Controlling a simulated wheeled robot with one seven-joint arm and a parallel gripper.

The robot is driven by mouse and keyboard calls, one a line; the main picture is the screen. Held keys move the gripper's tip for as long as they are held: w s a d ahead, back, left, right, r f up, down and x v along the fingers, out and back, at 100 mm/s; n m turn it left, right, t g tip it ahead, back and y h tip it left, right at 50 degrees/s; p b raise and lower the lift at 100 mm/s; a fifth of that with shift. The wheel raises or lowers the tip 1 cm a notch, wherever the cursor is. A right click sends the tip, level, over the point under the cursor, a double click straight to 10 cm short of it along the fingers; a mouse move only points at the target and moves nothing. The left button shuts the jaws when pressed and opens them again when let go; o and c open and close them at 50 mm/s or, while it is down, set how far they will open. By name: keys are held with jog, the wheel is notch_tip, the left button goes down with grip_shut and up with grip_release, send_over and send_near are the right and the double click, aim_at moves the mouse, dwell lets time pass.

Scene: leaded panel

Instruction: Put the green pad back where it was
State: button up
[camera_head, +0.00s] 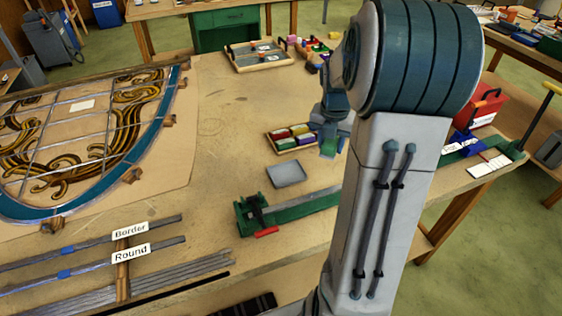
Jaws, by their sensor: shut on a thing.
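My gripper (329,147) is at the right end of a small wooden tray, partly hidden by my own arm. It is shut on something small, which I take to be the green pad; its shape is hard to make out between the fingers. The wooden tray (271,140) holds small coloured pads, among them a red one (281,133) and a yellow one (299,129). Green also shows at the tray's front. My gripper covers the tray's right end, so I cannot tell whether the held thing touches it.
A green clamp jig (290,212) with a red handle is nearer. The leaded panel (75,140) fills the left, with lead strips (120,280) below. A red toolbox (484,106) stands right.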

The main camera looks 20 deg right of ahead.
jog(key=p, duration=0.2)
send_over(288, 173)
notch_tip(288, 173, down, 7)
jog(key=shift+s+a+r, duration=0.15)
jog(key=shift+f+p, duration=0.5)
jog(key=shift+f, duration=1.55)
jog(key=shift+f, duration=0.15)
jog(key=o, duration=0.7)
jog(key=shift+c, duration=0.2)
